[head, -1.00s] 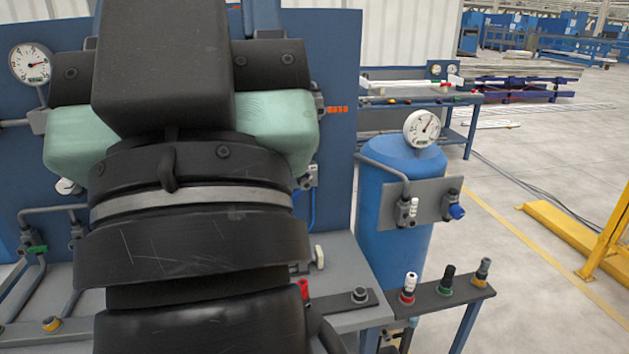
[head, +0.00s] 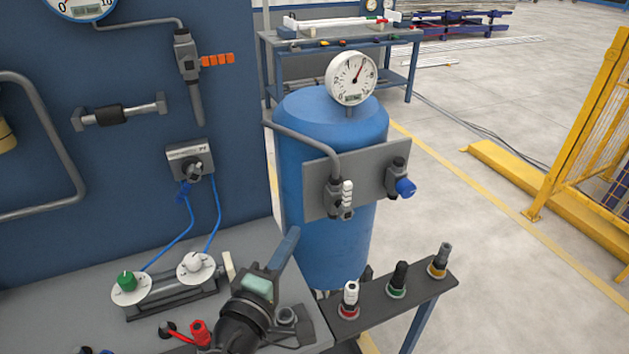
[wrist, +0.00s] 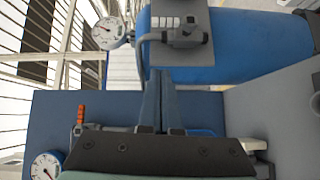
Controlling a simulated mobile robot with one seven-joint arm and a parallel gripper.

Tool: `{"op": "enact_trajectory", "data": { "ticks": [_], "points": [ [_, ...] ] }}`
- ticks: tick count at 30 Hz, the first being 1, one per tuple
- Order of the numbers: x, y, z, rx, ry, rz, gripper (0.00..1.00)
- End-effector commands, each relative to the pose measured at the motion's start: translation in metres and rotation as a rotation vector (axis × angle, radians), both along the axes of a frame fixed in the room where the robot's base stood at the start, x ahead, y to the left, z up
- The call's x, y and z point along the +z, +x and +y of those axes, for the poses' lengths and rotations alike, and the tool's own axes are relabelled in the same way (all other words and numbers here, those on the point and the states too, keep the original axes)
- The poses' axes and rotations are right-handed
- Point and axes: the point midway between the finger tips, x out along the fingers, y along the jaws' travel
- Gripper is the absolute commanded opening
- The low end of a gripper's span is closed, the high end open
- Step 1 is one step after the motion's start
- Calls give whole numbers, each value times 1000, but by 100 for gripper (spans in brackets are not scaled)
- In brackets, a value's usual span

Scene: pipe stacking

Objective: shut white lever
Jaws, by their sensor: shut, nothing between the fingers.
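The white lever (head: 347,191) is a short ribbed handle on a valve on the grey plate (head: 375,178) of the blue tank. In the head view it points upward, beside the pipe that comes down into the valve. It also shows in the wrist view (wrist: 166,21), near the top, beyond my fingertips. My gripper (head: 292,234) is low in front of the tank, left of and below the lever, apart from it. Its fingers (wrist: 161,74) are shut and empty and point toward the tank.
A pressure gauge (head: 351,78) tops the blue tank (head: 325,245). A blue knob (head: 405,187) sits at the plate's right. A blue panel with an orange lever (head: 217,59) stands left. A ledge (head: 375,305) with several capped fittings is at lower right.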

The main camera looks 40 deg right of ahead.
Motion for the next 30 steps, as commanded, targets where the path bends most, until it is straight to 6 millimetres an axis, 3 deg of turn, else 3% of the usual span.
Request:
{"op": "enact_trajectory", "data": {
  "ticks": [2, 8, 21, 30],
  "points": [
    [-12, -5, -3, -21, -37, 49, 0],
    [-13, 0, -19, -33, -52, 65, 0],
    [-12, 46, -93, -31, -49, 59, 0],
    [-13, 36, -126, -29, -49, 59, 0]
  ]
}}
